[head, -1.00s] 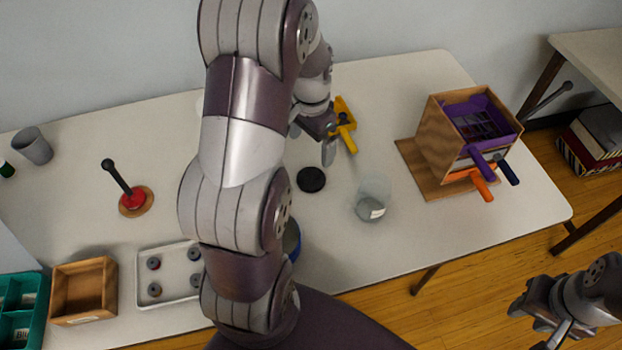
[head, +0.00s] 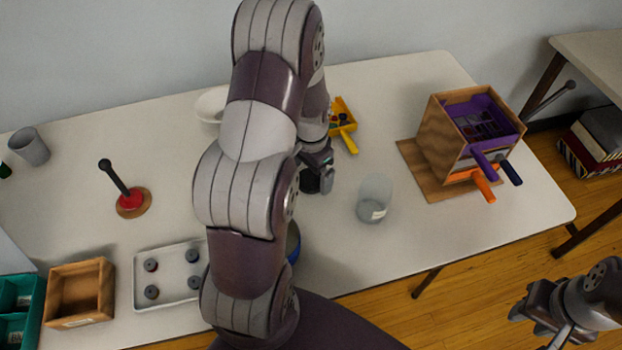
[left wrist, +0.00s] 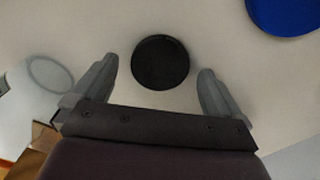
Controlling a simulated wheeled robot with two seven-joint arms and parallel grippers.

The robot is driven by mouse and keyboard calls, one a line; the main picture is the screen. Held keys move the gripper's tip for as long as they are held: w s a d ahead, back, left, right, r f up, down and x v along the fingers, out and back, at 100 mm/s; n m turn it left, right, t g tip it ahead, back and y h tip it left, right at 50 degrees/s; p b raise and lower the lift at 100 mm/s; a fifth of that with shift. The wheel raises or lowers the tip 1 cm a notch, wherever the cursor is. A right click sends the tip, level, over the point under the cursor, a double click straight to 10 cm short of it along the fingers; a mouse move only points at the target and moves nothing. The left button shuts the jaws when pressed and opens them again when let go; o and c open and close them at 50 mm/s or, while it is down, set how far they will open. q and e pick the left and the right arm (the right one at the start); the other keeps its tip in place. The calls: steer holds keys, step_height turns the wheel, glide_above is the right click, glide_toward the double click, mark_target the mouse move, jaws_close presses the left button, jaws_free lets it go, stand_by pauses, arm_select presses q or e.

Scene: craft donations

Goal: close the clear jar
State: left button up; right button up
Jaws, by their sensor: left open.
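The clear jar (head: 374,199) stands upright and open-topped on the table, right of the middle in the head view. It also shows at the left of the left wrist view (left wrist: 40,90). A round black lid (left wrist: 160,62) lies flat on the table to the left of the jar. My left gripper (left wrist: 157,85) is open above the lid, with one finger on either side of it in the left wrist view. In the head view my left gripper (head: 318,180) hides most of the lid. My right gripper (head: 522,318) is off the table at the lower right, its fingers apart.
A wooden box with purple and orange handles (head: 440,130) stands right of the jar. A yellow scoop-like tray (head: 346,130) lies behind my left gripper. A blue round container (left wrist: 285,14) is close by. A white tray (head: 140,273) with grey rings is at left front.

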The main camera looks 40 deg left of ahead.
arm_select(q)
steer(key=shift+f, duration=0.6)
steer(key=c, duration=1.1)
steer(key=shift+o, duration=0.2)
steer(key=shift+r, duration=0.55)
step_height(320, 180, up, 3)
steer(key=shift+w+f+p, duration=0.1)
steer(key=shift+p, duration=0.2)
steer(key=w+d+r, duration=0.7)
steer(key=w, duration=0.2)
steer(key=shift+d+p, duration=0.2)
steer(key=shift+p, duration=0.1)
steer(key=shift+r, duration=0.1)
